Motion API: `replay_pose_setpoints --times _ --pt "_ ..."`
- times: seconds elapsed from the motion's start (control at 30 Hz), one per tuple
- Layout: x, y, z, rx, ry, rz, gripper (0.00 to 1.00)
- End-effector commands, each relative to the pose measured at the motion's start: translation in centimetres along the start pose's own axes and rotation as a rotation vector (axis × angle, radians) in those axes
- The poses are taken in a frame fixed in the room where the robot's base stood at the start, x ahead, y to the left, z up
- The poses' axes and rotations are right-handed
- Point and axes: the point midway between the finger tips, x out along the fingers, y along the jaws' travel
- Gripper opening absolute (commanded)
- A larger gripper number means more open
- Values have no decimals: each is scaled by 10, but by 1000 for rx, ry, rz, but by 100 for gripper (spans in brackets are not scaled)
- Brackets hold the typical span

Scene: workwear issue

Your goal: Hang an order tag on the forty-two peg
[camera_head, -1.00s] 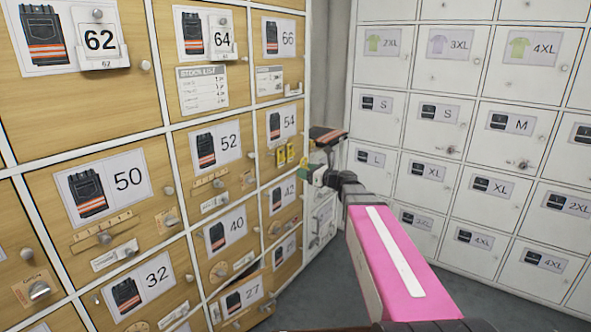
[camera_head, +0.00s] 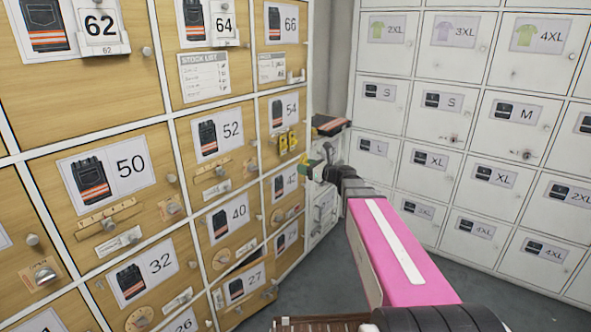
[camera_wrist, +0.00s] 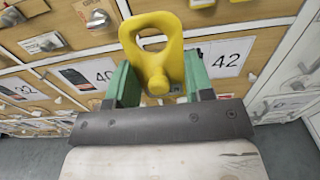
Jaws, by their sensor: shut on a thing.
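My gripper (camera_head: 314,167) has green fingers and stands in front of the right-hand column of wooden doors, by the forty-two door (camera_head: 284,187). In the wrist view my gripper (camera_wrist: 157,88) is shut on a yellow order tag (camera_wrist: 174,42), whose holed end points up and away. The forty-two label (camera_wrist: 228,57) shows behind and right of the tag. The tag is apart from any peg that I can make out; the forty-two peg itself cannot be told clearly. Two yellow tags (camera_head: 288,141) hang on the fifty-four door, just above the forty-two door.
The wooden door for size 40 (camera_head: 229,216) is left of the forty-two door. Knobs and small plates stick out from several doors. A dark folded garment (camera_head: 331,125) lies just beyond my gripper. White lockers (camera_head: 430,160) stand at the right, with grey floor in front.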

Motion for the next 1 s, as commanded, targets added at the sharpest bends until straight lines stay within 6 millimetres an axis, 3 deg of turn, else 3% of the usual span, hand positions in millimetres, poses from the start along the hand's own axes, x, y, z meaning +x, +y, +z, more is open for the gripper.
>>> replay_pose_setpoints --times 0.2,0.4,0.6,1.0 --pt "38 11 -70 4 82 2 26" --pt "58 23 -118 -1 140 2 26" --pt "65 29 -138 -4 164 2 26" --pt "76 29 -139 -5 165 2 26"
